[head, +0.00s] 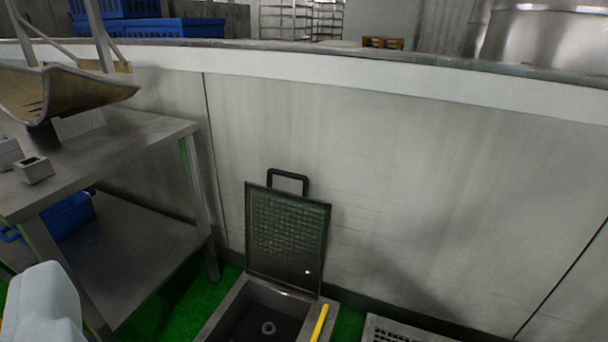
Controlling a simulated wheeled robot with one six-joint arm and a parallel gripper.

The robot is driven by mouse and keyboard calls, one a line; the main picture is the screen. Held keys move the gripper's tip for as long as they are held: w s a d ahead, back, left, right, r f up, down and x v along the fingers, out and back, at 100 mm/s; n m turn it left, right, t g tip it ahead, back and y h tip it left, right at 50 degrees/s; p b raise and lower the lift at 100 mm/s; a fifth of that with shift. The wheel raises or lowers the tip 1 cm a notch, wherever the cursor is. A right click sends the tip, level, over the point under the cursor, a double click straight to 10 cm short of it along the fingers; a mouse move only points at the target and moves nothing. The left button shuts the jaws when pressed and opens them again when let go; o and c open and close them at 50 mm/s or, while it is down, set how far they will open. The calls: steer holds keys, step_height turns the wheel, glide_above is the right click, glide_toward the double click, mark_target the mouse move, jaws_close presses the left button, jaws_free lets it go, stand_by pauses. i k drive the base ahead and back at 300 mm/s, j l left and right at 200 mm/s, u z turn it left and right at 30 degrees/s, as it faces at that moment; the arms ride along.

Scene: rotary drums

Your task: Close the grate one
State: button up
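The grate (286,237) stands open, tilted up near the grey wall, hinged at the back edge of a square floor drain (230,307). It is a dark mesh panel in a frame, with a black handle (289,176) at its top edge. The drain pit is uncovered and a small round fitting (268,328) shows inside it. A yellow bar (320,323) lies along the pit's right rim. My gripper does not show in the head view.
A steel table (120,140) with a lower shelf stands at left, close to the drain. A blue crate (62,216) sits under it. A second floor grate (385,331) lies flat at right. A low wall (430,170) closes off the back.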

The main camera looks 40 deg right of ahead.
mark_target(303, 199)
steer(key=z, duration=0.95)
